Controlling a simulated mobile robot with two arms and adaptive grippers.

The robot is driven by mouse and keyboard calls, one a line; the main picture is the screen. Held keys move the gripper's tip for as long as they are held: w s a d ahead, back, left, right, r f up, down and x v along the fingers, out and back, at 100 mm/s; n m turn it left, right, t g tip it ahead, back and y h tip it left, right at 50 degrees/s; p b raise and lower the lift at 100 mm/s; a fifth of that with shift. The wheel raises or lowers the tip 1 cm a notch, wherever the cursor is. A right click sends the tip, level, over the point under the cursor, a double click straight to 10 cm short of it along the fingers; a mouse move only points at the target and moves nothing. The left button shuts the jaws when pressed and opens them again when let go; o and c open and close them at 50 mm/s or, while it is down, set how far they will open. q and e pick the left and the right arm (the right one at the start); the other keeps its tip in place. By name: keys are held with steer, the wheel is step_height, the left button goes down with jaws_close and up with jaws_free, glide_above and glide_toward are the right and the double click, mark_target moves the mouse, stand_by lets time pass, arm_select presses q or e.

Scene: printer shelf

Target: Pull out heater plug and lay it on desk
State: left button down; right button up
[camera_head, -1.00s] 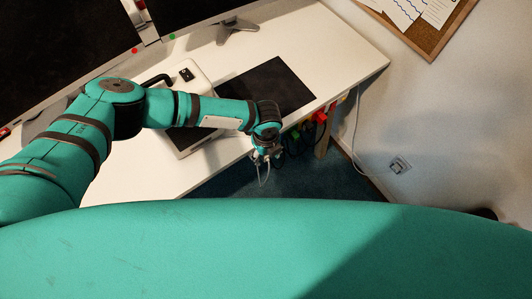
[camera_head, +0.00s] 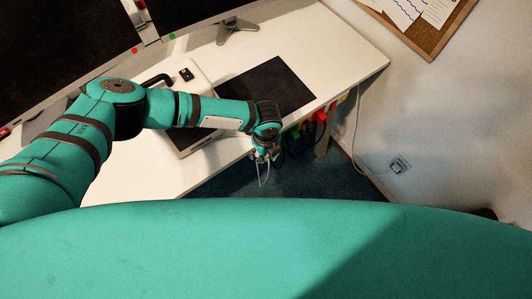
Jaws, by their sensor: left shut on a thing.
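My left gripper (camera_head: 264,157) is at the desk's front edge, pointing down, beside the coloured plugs under the desk. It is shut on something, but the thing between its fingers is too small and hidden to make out. A pale loop hangs below the fingers. A red plug (camera_head: 320,117) and a green plug (camera_head: 296,133) show under the desk edge, right of the gripper; I cannot tell which is the heater's. The white desk (camera_head: 345,62) has bare room at its right end. My right gripper is not in view.
A black mat (camera_head: 268,85) lies on the desk. A white device (camera_head: 190,75) with a dark handle stands left of it, partly behind my arm. Monitors (camera_head: 70,45) stand at the back left. A wall socket (camera_head: 399,166) with a cable is at the right.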

arm_select(q)
steer(key=shift+s+d, duration=0.15)
steer(key=shift+s, duration=0.15)
stand_by(0.7)
steer(key=shift+s+d, duration=0.1)
steer(key=shift+s, duration=0.1)
steer(key=shift+s+d+p, duration=0.65)
steer(key=shift+s+d, duration=0.3)
steer(key=shift+s, duration=0.25)
step_height(320, 180, up, 12)
steer(key=p, duration=1.1)
steer(key=shift+r, duration=0.2)
steer(key=shift+f, duration=0.1)
